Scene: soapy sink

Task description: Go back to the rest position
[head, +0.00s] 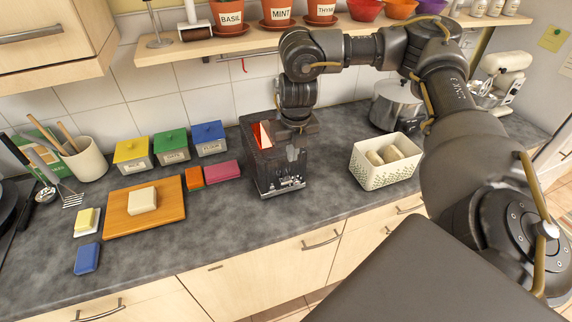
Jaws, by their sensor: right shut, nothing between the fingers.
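My right gripper (281,188) hangs from the bent right arm, pointing down over the middle of the grey countertop (225,225). It is shut and appears empty; its fingertips are hard to make out. My left gripper is not in view.
Left of the gripper are pink (222,171) and orange (194,178) blocks and a wooden board (120,225) bearing a cream block (142,199). Right are a white basket (378,178) and a pot (396,105). A shelf with plant pots (230,17) runs above.

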